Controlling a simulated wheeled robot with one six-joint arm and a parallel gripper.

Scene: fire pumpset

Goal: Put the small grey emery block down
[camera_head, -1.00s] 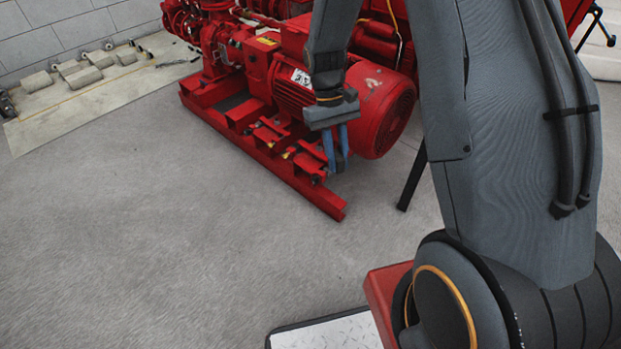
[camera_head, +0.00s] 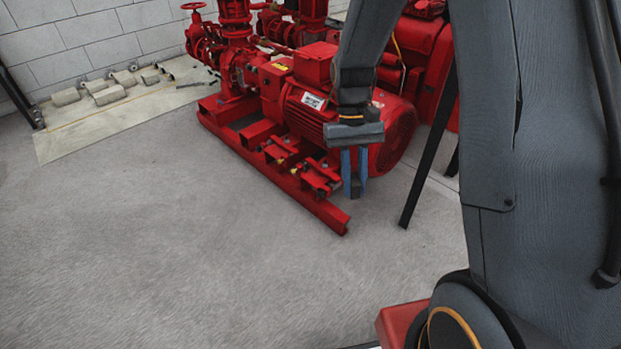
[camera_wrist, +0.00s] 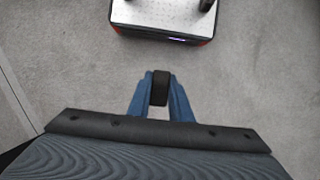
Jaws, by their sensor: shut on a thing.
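My gripper (camera_head: 354,172) hangs pointing down in the head view, in front of the red motor's near end. Its blue fingers are shut on a small dark grey block (camera_head: 355,188), whose lower end shows between the fingertips. In the wrist view the block (camera_wrist: 160,88) sits between the two blue fingers of my gripper (camera_wrist: 160,91). Concrete floor shows around it there, and the block appears clear of any surface.
A red pumpset with its motor (camera_head: 340,115) stands on a red base rail (camera_head: 290,195). A dark slanted leg (camera_head: 428,150) stands to the right. A pale mat (camera_head: 90,132) with several grey blocks lies by the wall. The concrete floor (camera_head: 180,250) at front left is clear.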

